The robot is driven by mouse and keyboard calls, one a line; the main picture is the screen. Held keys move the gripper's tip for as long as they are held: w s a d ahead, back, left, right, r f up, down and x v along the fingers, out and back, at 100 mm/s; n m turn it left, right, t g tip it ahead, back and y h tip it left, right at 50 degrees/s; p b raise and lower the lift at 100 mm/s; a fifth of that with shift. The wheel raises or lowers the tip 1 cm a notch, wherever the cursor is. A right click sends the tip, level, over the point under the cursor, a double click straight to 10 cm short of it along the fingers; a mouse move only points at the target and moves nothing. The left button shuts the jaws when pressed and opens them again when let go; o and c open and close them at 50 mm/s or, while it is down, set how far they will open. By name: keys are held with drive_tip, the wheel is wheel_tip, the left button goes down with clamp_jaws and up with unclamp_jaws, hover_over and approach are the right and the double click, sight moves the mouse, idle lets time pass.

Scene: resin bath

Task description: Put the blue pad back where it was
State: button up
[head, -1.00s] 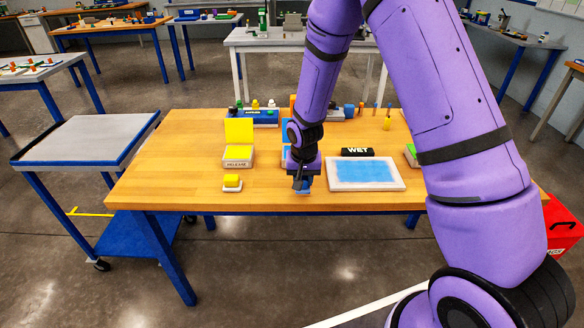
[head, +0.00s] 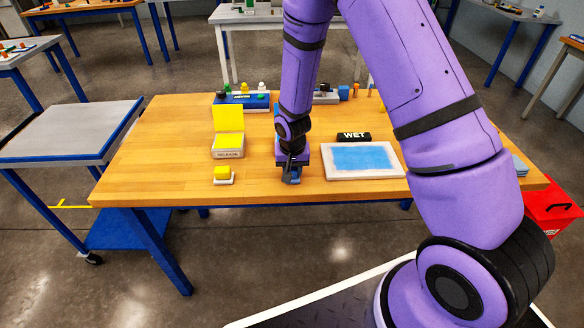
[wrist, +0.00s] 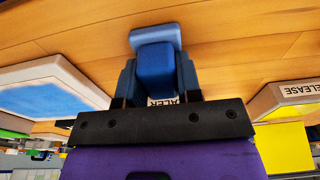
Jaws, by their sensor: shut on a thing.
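The blue pad (wrist: 155,65) is between the fingers of my gripper (wrist: 157,85) in the wrist view. A wider, flat blue end shows beyond the pad's block, over the wooden tabletop. In the head view my gripper (head: 291,178) points down low over the table near its front edge, between the RELEASE box and the blue-filled tray. Little of the pad shows there, and I cannot tell whether it touches the table. Partial lettering "ALER" shows behind the pad in the wrist view; most of its carrier is hidden by my gripper.
An open yellow box marked RELEASE (head: 228,154) stands left of my gripper. A yellow pad (head: 222,172) sits on a small white dish in front of it. A white-rimmed tray (head: 400,173) of blue liquid is at right, with a black WET sign (head: 354,137) behind it.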

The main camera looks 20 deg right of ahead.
drive_tip(key=o, duration=1)
drive_tip(key=shift+c, duration=0.2)
wheel_tip(320, 180, up, 13)
drive_tip(key=s, duration=0.2)
wheel_tip(320, 180, up, 9)
hover_over(293, 170)
drive_tip(key=s+d, duration=0.2)
drive_tip(key=s, duration=0.1)
drive_tip(key=s+d+r+n+t, duration=0.2)
drive_tip(key=s+d+r, duration=0.1)
drive_tip(key=s+r, duration=0.55)
drive_tip(key=s+d+r+n+t, duration=0.1)
drive_tip(key=s+d+r, duration=0.1)
drive_tip(key=s+r, duration=0.9)
drive_tip(key=s, duration=0.5)
drive_tip(key=shift+s+n+t, duration=0.15)
drive_tip(key=shift+n+t, duration=0.15)
drive_tip(key=shift+t, duration=0.1)
drive_tip(key=shift+d, duration=0.1)
